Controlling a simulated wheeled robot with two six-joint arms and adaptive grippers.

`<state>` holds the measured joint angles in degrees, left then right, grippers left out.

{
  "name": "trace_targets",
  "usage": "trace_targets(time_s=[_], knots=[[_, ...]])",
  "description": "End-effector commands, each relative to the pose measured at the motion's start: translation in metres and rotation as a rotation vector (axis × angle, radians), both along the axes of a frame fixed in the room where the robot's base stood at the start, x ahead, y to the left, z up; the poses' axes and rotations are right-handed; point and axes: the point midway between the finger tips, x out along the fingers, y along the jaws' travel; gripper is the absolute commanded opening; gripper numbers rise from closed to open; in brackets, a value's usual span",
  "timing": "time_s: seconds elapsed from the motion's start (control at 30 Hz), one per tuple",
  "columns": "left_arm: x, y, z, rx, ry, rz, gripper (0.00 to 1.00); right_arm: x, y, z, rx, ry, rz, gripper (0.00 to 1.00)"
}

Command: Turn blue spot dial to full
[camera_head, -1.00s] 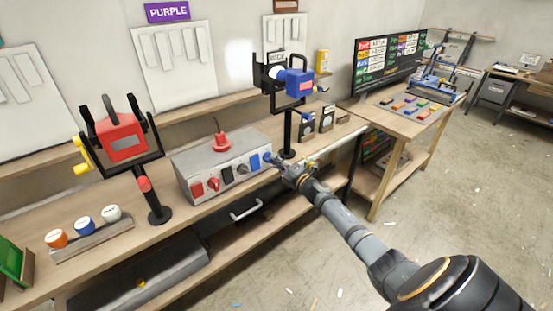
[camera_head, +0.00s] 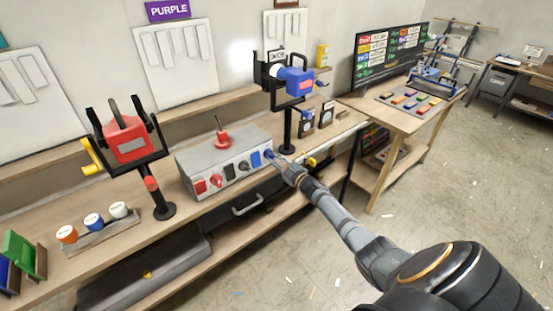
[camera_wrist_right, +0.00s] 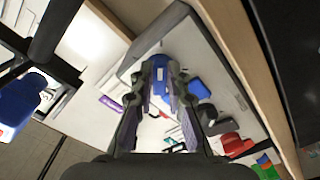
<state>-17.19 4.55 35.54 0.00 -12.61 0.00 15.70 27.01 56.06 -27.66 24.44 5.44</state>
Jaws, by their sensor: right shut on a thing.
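A grey control box (camera_head: 205,160) stands on the workbench with a row of red, black and blue switches and dials on its front. The blue dial (camera_head: 268,154) is at the right end of the row, next to a blue switch (camera_head: 256,159). My right gripper (camera_head: 274,158) reaches it from the right and is shut on it. In the right wrist view the blue dial (camera_wrist_right: 159,77) sits between the fingertips, which partly hide it; its setting cannot be read. The blue spot lamp (camera_head: 299,82) is on a black stand behind. My left gripper is not in view.
A red lamp (camera_head: 126,140) on a stand is left of the box, with three coloured knobs (camera_head: 93,222) in front of it. A drawer handle (camera_head: 247,206) is below the bench edge. A side table (camera_head: 378,112) and open floor lie to the right.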

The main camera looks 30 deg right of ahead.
Motion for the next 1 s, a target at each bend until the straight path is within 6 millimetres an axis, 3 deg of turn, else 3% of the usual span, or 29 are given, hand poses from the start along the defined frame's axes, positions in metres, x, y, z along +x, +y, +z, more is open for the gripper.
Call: trace_targets(time_s=[0.6, 0.63, 0.8, 1.0], knots=[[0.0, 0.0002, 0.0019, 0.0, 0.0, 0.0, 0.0, -0.0006, 0.0003, -0.0023, 0.045, 0.006, -0.001, 0.0], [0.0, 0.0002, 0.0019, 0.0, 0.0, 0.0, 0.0, -0.0006, 0.0004, -0.0023, 0.045, 0.006, -0.001, 0.16], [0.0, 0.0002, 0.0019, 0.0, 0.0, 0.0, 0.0, -0.0004, 0.0005, -0.0019, 0.044, 0.006, -0.001, 0.38], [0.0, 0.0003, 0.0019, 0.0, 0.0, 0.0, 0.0, -0.0002, 0.0004, -0.0011, 0.043, 0.005, 0.0, 0.38]])
